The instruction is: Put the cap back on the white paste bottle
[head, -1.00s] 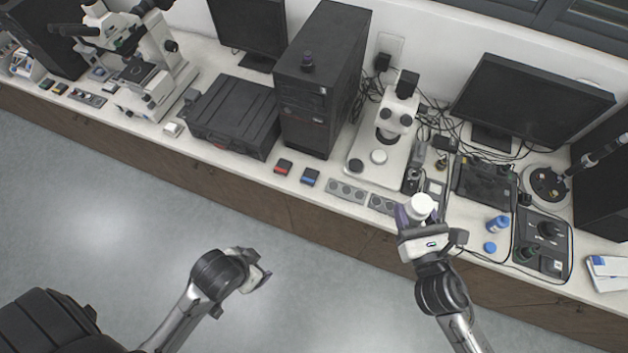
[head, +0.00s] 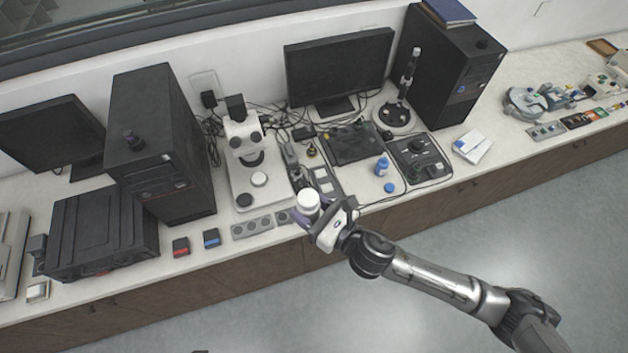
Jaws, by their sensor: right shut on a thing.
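My right gripper (head: 312,219) is shut on a small white round container (head: 308,202), which looks like the white paste bottle, and holds it upright near the counter's front edge. Its top looks plain white; whether it is open is too small to tell. A flat blue disc (head: 390,188), which looks like a cap, lies on the counter to the right of the gripper. A blue bottle (head: 382,166) with a pale label stands just behind the disc. My left gripper is out of view.
A white microscope (head: 245,160) stands behind and left of the held container. Grey socket panels (head: 252,228) lie along the front edge. A black control pad (head: 420,158) lies right of the blue disc. Cables run over the counter (head: 455,198).

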